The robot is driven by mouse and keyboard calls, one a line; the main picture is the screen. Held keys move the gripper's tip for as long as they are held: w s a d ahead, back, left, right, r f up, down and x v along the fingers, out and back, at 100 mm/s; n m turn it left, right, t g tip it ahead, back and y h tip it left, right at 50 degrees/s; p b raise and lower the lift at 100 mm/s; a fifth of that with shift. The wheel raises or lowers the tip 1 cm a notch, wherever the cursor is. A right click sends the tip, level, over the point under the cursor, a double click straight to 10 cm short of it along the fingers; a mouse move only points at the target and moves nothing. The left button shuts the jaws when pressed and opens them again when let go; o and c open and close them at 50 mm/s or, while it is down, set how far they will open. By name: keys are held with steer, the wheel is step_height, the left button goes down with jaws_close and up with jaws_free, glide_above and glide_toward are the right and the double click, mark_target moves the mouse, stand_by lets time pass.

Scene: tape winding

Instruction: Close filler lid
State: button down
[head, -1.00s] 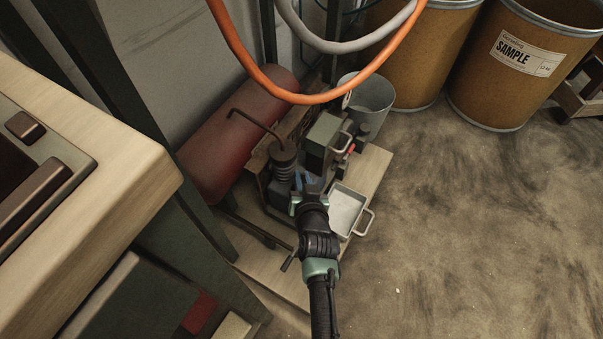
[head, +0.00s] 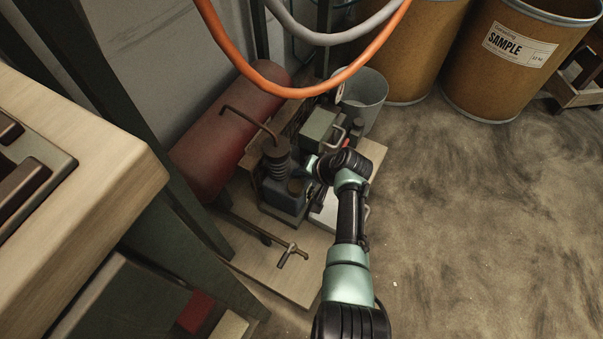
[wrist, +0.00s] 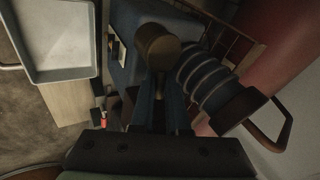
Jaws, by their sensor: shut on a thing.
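The round brown filler lid (wrist: 157,46) shows at the top centre of the wrist view, between my fingertips. My gripper (wrist: 158,88) is shut on it. In the head view my gripper (head: 311,168) reaches in from the right beside the blue-grey tank (head: 283,201), and a round brown cap (head: 296,186) shows on top of the tank. The filler opening is hidden, and I cannot tell how far the lid is tilted. A ribbed pump column (wrist: 210,82) stands right beside the lid in the wrist view.
The pump's bent handle (head: 246,119) rises close to the left of my gripper. A grey-green box (head: 321,125) stands behind it. A white tray (wrist: 61,38) lies beside the tank. An orange hose (head: 270,88) hangs above.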

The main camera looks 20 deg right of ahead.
steer(key=shift+f, duration=0.25)
stand_by(0.4)
steer(key=c, duration=0.9)
jaws_free()
steer(key=shift+w+p+v, duration=0.2)
steer(key=shift+p+v, duration=4.4)
steer(key=shift+v, duration=1.9)
steer(key=shift+d+r, duration=0.1)
steer(key=shift+d, duration=0.05)
steer(key=shift+c, duration=0.3)
